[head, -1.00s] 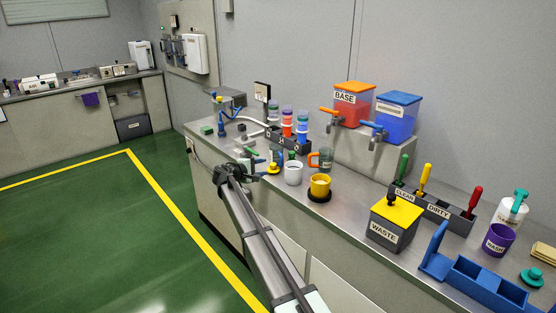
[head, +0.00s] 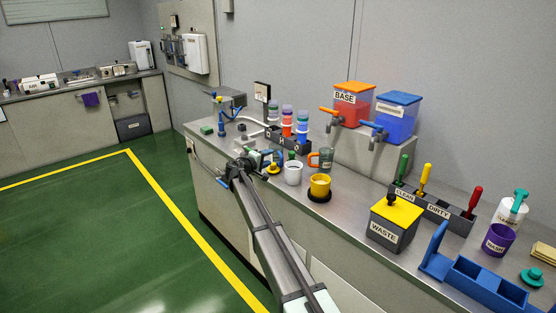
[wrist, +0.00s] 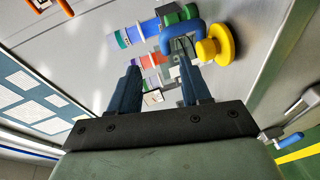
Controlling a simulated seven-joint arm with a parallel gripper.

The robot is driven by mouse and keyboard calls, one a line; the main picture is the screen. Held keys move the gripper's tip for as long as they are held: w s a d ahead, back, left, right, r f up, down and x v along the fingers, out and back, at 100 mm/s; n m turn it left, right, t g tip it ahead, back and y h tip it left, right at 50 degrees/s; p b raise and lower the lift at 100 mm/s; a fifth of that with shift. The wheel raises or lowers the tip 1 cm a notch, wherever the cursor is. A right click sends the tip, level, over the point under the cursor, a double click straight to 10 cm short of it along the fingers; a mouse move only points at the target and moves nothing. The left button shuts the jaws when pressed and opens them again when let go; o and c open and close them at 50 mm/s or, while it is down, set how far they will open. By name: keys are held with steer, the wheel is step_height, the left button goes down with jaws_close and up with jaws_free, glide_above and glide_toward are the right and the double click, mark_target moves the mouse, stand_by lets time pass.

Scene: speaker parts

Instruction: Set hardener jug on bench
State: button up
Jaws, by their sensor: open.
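No label reading "hardener" is legible. A blue handle-like part (wrist: 184,37) shows beyond my fingertips in the wrist view; it may belong to the hardener jug, but I cannot tell. A yellow round knob (wrist: 216,45) is beside it. My gripper (wrist: 160,68) is open, with nothing between its two dark fingers. A grey jug with an orange handle (head: 326,158) stands farther right.
The red BASE tank (head: 352,104) and a blue tank (head: 396,117) stand on a raised block behind. Several coloured bottles (head: 287,122) stand in a dark rack. The WASTE bin (head: 393,223) is at the right.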

mark_target(279, 154)
steer(key=shift+f+x, duration=0.2)
steer(key=shift+x, duration=1.75)
steer(key=shift+f+x, duration=0.2)
steer(key=shift+x, duration=1.7)
steer(key=shift+a, duration=0.1)
jaws_close()
